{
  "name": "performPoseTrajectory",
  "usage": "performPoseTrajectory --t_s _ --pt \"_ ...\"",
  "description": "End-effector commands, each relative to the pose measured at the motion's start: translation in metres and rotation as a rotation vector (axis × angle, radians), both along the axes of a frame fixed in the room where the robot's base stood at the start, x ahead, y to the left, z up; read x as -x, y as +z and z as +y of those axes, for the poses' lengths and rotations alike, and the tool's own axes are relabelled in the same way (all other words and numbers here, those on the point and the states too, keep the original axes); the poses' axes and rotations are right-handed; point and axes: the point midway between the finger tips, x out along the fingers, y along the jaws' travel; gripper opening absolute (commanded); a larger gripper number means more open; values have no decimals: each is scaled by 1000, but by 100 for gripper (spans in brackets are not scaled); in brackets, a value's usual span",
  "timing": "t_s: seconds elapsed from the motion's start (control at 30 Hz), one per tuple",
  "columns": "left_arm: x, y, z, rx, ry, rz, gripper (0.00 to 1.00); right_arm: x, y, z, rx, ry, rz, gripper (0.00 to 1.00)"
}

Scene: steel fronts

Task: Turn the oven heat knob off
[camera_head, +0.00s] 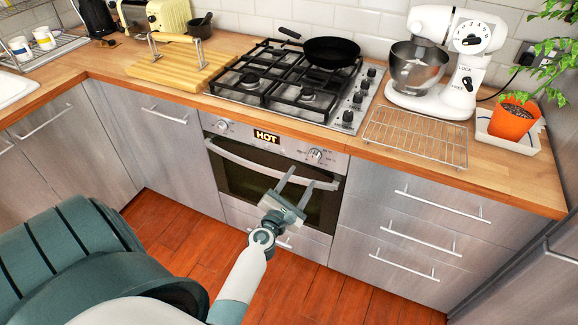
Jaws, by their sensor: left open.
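The oven (270,185) is built into the steel fronts under the hob. Its control panel has one round knob at the left (222,125) and another at the right (316,155). A lit orange display (266,136) between them reads HOT. Small marks surround the knobs, but their settings are too small to read. My left gripper (302,176) is open and empty in front of the oven door, below the right knob. Its fingers point up toward the panel and overlap the door handle (250,165) in the picture; I cannot tell whether they touch it. My right gripper is not in view.
The gas hob (285,88) carries a black pan (331,52) and has its own row of knobs along its right side. A wire rack (416,137), a white stand mixer (440,60) and a potted plant (514,118) stand to the right. Drawers with bar handles flank the oven.

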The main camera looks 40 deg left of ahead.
Motion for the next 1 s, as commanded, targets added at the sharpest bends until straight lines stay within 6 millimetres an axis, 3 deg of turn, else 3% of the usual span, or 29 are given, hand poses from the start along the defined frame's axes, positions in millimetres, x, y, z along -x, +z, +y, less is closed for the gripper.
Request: performPoseTrajectory --t_s 0.2,0.4,0.6,1.0 --pt "41 -2 -10 1 0 1 51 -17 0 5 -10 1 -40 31" --pt "64 -2 -16 1 -1 0 51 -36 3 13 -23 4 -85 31" --pt "72 0 -17 0 -1 0 51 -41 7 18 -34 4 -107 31" --pt "72 0 -17 1 0 0 51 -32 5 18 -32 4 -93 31"
